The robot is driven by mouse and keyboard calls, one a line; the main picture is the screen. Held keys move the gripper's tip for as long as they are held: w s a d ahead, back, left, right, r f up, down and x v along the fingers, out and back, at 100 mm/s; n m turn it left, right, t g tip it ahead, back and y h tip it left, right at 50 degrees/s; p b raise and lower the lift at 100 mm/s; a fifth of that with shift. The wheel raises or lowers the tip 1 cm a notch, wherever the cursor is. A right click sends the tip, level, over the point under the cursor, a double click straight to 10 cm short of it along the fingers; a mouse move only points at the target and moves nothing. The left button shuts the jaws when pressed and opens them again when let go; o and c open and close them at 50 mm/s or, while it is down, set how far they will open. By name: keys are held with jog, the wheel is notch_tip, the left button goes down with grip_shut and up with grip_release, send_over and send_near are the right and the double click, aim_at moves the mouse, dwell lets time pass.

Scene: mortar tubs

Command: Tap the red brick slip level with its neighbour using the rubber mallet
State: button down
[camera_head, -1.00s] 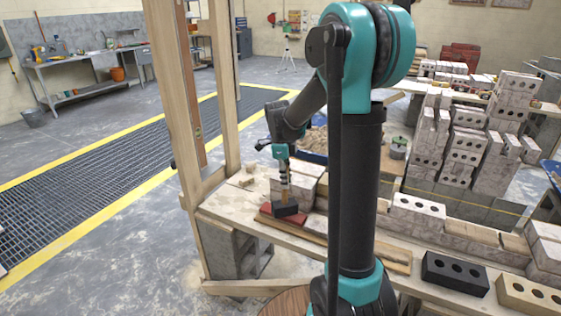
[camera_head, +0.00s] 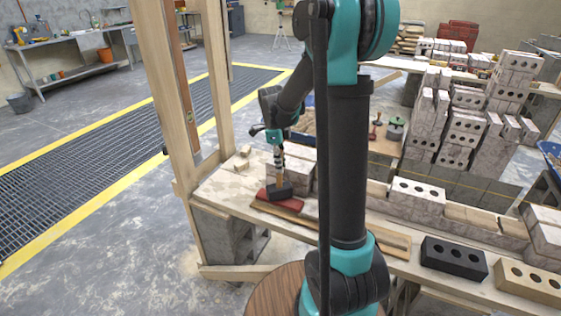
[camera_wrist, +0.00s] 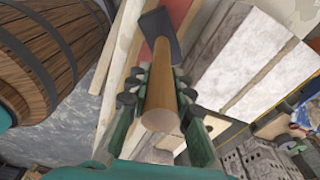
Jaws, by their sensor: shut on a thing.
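The rubber mallet has a black head (camera_head: 281,192) and a wooden handle, which also shows in the wrist view (camera_wrist: 162,100). My gripper (camera_head: 278,170) is shut on the handle, with its fingers on both sides of the wood in the wrist view (camera_wrist: 160,88). The mallet head is down at the red brick slip (camera_head: 292,204) on the wooden bench (camera_head: 222,193). I cannot tell whether the head touches the slip. The slip is partly hidden by the head, and its level against its neighbour cannot be made out.
Pale bricks (camera_head: 300,172) stand just behind the mallet. A timber post (camera_head: 165,90) rises at the bench's left end. A black holed brick (camera_head: 453,265) lies further right. A wooden barrel (camera_wrist: 48,50) fills the wrist view's left side.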

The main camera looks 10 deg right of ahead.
notch_tip(320, 180, up, 3)
jog(key=shift+r, duration=0.1)
dwell(1.2)
dwell(1.1)
jog(key=shift+f, duration=0.2)
dwell(0.9)
jog(key=shift+f, duration=0.15)
